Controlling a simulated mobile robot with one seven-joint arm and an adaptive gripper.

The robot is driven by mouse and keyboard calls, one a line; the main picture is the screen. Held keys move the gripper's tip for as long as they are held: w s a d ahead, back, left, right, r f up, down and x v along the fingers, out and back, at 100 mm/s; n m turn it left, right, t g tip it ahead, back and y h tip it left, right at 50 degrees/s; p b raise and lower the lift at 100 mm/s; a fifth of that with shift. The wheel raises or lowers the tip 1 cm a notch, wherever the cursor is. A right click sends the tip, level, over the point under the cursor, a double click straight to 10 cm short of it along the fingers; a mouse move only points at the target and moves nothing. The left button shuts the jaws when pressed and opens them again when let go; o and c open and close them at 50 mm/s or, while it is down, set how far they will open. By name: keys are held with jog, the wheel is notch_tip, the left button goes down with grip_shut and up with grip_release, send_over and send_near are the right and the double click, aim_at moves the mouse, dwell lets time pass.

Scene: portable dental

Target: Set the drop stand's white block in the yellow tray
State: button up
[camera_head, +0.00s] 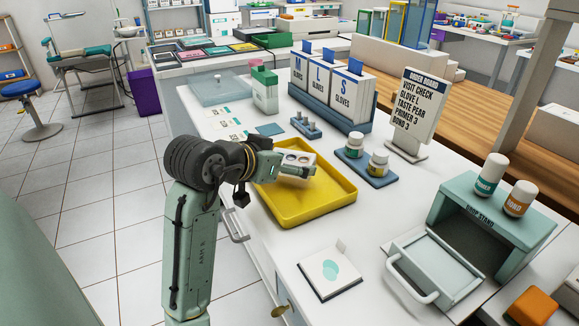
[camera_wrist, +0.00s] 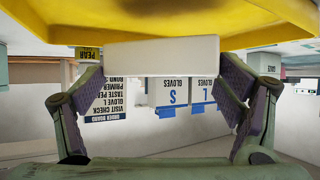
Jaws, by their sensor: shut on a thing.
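The white block (camera_head: 299,158), with dark round holes in its top, is held in my gripper (camera_head: 293,166) at the back part of the yellow tray (camera_head: 312,203). In the wrist view the white block (camera_wrist: 160,54) spans the space between the two fingers of my gripper (camera_wrist: 162,78), and the yellow tray (camera_wrist: 200,22) fills the upper edge. I cannot tell whether the block touches the tray floor. The rest of the tray is empty. The green drop stand (camera_head: 490,225) is at the right, with two bottles on its top.
A blue holder with two bottles (camera_head: 376,163) stands right of the tray, near the order board (camera_head: 413,110). Glove boxes (camera_head: 330,90) stand behind. A notepad (camera_head: 329,271) lies in front, beside a clear handled cover (camera_head: 432,270) at the drop stand's front.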

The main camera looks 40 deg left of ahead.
jog(key=shift+w+a, duration=0.25)
jog(key=shift+w, duration=0.55)
jog(key=shift+f, duration=1.75)
jog(key=o, duration=1.6)
jog(key=shift+f, duration=0.15)
jog(key=shift+c, duration=0.2)
jog(key=shift+r+p, duration=0.25)
jog(key=shift+p, duration=0.05)
jog(key=shift+s, duration=0.4)
jog(key=b+v, duration=0.1)
jog(key=v, duration=1)
jog(key=shift+r+b, duration=0.1)
jog(key=shift+b, duration=0.2)
